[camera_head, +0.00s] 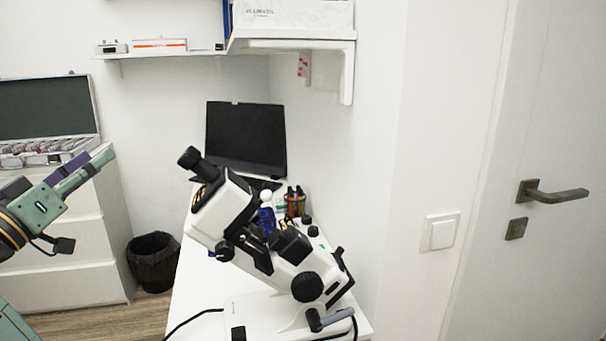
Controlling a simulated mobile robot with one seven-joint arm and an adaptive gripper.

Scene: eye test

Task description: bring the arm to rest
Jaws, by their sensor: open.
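My gripper (97,158) is at the left edge, in front of the white drawer unit. Its body is green, with green and purple parts reaching up and to the right. It is open, and I see nothing between its fingers. The fingers overlap from this side, so the gap is hard to see. Part of my arm is cut off by the left edge.
A white microscope (225,205) stands on a white table (195,290), right of my gripper. A laptop (245,135) is behind it. A drawer unit (75,285), a black bin (153,262), a shelf (290,45) and a door (560,100) surround the area.

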